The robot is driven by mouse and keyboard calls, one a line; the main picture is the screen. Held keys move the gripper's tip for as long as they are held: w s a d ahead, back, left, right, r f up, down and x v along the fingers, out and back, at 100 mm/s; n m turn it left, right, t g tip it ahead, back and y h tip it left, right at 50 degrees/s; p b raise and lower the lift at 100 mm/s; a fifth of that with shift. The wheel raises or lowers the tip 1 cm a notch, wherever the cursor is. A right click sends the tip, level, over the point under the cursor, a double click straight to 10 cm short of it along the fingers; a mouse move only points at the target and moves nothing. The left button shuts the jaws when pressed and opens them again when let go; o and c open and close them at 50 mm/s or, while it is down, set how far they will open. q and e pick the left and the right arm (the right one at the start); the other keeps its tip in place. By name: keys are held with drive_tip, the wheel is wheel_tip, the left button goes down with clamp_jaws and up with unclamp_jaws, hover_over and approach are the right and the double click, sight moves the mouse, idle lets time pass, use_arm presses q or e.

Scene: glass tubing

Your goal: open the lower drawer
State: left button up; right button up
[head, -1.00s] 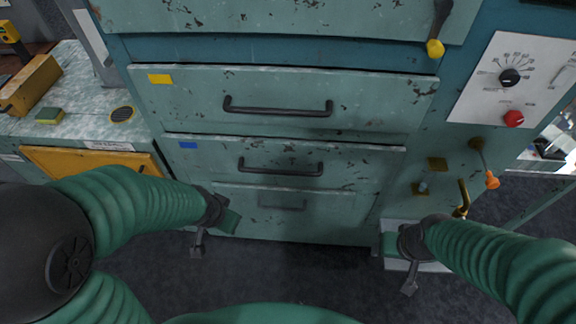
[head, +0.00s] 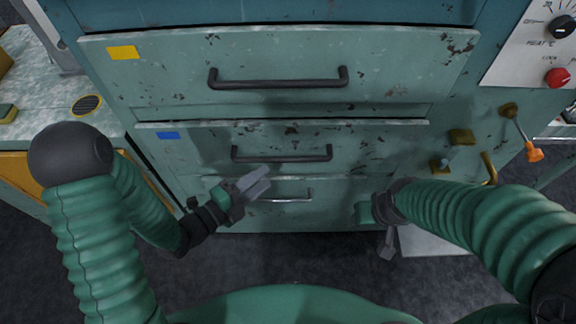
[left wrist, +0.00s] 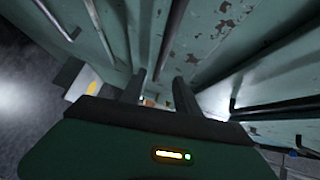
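The blue-tagged drawer (head: 190,150) is below the yellow-tagged drawer (head: 130,75); both look shut. Its dark bar handle (head: 282,155) is in the middle of its front. Below is another front with a small, thin handle (head: 290,198). My left gripper (head: 262,180) is just below the blue-tagged drawer's handle, partly covering the lowest front. In the left wrist view its two fingers (left wrist: 160,95) are apart with nothing gripped, and a dark bar (left wrist: 170,40), seemingly that handle, lines up between them. My right gripper (head: 376,228) is low at the right, away from the handles; its finger gap is unclear.
A yellow-tagged drawer handle (head: 278,82) juts out above. At right are an orange-tipped lever (head: 534,153), a brass fitting (head: 490,168) and a red knob (head: 558,77). A worktop (head: 70,70) stands at left. The dark floor (head: 300,262) in front is clear.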

sight(286, 161)
use_arm(q)
drive_tip(key=b+x, duration=0.7)
drive_tip(key=x, duration=0.3)
drive_tip(key=shift+w+a+f, duration=0.1)
drive_tip(key=shift+a+f, duration=0.05)
drive_tip(key=shift+a, duration=0.05)
drive_tip(key=shift+w, duration=0.15)
drive_tip(key=shift+a, duration=0.35)
drive_tip(key=shift+c, duration=0.5)
drive_tip(key=shift+d, duration=0.2)
drive_tip(key=c, duration=0.7)
clamp_jaws()
drive_tip(key=shift+f, duration=0.1)
